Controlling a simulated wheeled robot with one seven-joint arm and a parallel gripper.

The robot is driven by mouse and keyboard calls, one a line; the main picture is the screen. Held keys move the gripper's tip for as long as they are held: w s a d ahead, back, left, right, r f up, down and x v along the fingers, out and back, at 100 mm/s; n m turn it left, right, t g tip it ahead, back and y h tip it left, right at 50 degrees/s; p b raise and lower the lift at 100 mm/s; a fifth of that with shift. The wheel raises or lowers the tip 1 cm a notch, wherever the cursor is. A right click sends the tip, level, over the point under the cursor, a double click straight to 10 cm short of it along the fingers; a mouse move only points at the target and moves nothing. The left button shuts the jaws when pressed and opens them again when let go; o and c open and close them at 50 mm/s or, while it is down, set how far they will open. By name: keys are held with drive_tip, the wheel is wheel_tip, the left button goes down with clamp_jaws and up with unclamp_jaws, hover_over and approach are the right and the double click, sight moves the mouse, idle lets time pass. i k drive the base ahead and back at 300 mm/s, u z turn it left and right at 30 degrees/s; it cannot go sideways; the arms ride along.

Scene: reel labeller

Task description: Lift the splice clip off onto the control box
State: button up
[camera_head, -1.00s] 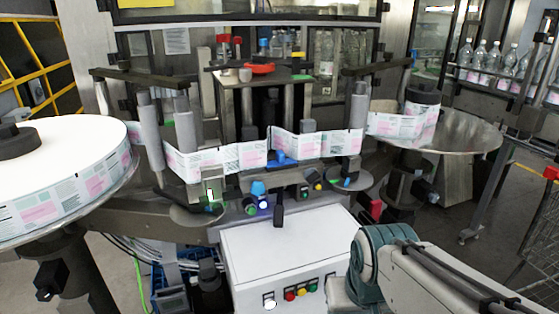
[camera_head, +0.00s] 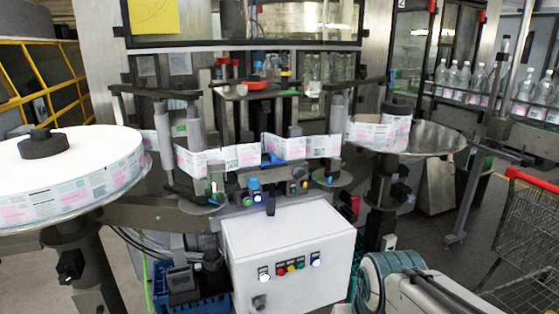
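The white control box (camera_head: 295,238) stands low in the middle, with a row of coloured buttons on its front and a mostly bare, flat top. A small blue piece (camera_head: 272,159) sits at the lower edge of the label web (camera_head: 240,156), near its middle; it looks like the splice clip, but it is too small to be sure. The web runs in front of the machine between two reels. My arm shows at the bottom right, in front of and to the right of the box. My gripper is out of view.
A large label reel (camera_head: 70,185) fills the left side. A smaller reel (camera_head: 380,130) sits on a steel disc (camera_head: 435,138) at right. A small dark upright piece (camera_head: 270,205) stands at the box's back edge. A blue crate (camera_head: 190,298) is left of the box. A red-handled cart (camera_head: 530,225) stands at far right.

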sight(271, 156)
drive_tip(key=z, duration=0.15)
drive_tip(key=i, duration=1.3)
drive_tip(key=u, duration=0.8)
